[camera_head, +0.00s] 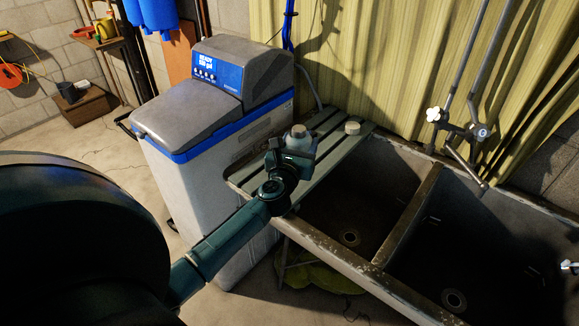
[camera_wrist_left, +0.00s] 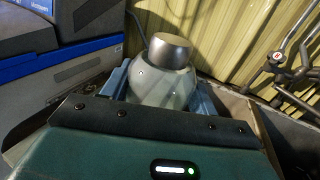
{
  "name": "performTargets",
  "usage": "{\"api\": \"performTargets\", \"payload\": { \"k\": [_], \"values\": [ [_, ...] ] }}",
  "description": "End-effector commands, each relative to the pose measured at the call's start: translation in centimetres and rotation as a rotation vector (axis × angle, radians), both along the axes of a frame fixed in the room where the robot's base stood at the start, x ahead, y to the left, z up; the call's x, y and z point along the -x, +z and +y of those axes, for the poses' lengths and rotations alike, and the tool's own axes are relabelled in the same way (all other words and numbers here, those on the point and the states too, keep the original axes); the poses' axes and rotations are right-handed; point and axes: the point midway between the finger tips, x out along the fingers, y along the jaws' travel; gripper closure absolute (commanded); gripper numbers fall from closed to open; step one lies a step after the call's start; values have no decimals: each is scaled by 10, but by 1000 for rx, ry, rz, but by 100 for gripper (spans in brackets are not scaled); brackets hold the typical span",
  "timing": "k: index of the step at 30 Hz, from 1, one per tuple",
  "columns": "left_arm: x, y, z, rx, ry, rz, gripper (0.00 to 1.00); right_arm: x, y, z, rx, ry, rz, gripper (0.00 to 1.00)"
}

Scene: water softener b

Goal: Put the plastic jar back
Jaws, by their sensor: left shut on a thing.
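The plastic jar (camera_head: 299,138) is pale and translucent with a grey lid. My left gripper (camera_head: 297,148) is shut on it and holds it upright over the slatted board beside the sink. In the left wrist view the jar (camera_wrist_left: 160,85) stands between the blue-grey fingers of the left gripper (camera_wrist_left: 160,92), and its lower part is hidden by the gripper body. I cannot tell whether its base touches the slats.
The slatted board (camera_head: 325,165) carries a small round pale-topped item (camera_head: 352,128) at its back. The water softener (camera_head: 205,120) stands to the left. A double sink (camera_head: 400,225) with a tap (camera_head: 455,130) is to the right. A yellow-green curtain (camera_head: 400,60) hangs behind.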

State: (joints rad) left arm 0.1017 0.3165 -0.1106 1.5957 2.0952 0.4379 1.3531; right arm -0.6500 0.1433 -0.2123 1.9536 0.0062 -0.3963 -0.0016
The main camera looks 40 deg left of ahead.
Motion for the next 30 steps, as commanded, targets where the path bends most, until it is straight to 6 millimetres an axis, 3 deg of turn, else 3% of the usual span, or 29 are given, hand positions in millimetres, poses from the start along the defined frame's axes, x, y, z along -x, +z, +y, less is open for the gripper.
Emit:
{"api": "performTargets", "payload": {
  "k": [15, 29, 30],
  "values": [
    [0, -67, 1, -3, 0, -1, 68, -4, -11, 5, -23, -2, -30, 64],
    [0, -75, 0, 0, 0, -2, 68, -5, -11, 7, -27, 3, -41, 64],
    [0, -74, 0, 0, 0, -2, 39, -5, -10, 7, -27, 4, -42, 64]
  ]
}}
